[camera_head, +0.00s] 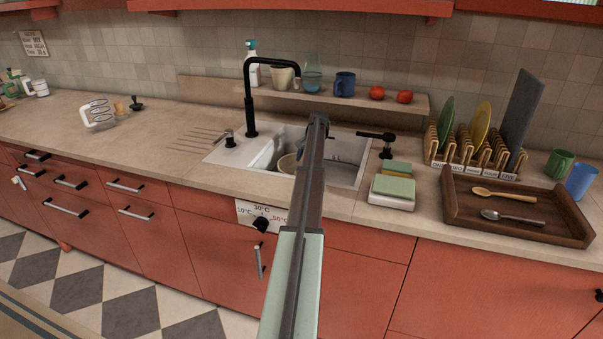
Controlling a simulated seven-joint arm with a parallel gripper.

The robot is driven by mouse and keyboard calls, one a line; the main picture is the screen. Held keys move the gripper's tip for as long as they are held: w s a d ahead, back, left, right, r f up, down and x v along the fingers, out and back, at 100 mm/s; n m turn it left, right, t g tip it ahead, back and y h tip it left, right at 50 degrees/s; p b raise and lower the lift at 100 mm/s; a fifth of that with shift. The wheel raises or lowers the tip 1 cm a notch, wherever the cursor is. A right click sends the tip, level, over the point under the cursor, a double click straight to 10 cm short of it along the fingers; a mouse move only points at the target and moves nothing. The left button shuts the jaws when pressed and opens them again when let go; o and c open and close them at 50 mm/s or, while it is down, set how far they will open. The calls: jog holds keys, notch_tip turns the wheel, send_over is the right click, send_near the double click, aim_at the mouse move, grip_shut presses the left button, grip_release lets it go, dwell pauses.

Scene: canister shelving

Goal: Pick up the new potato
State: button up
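I cannot make out a new potato anywhere in the camera_head view. My arm reaches forward from the bottom centre, and its far end is over the white sink (345,172). My gripper's fingers cannot be made out; the arm hides them and part of the basin. A beige bowl-like thing (287,164) sits in the sink, partly behind my arm, and I cannot see what it holds. Two red round tomato-like things (377,93) (404,97) rest on the ledge behind the sink.
A black faucet (249,100) rises behind the sink. A scale-like white box (392,200), a wooden tray (462,212) with spoons and a plate rack (440,150) stand to the right. The counter (165,140) between mixer and sink is mostly clear.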

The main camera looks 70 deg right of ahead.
jog(key=shift+x, duration=2.55)
jog(key=shift+s+a, duration=0.1)
jog(key=shift+a, duration=0.05)
jog(key=shift+c, duration=0.4)
jog(key=c, duration=0.8)
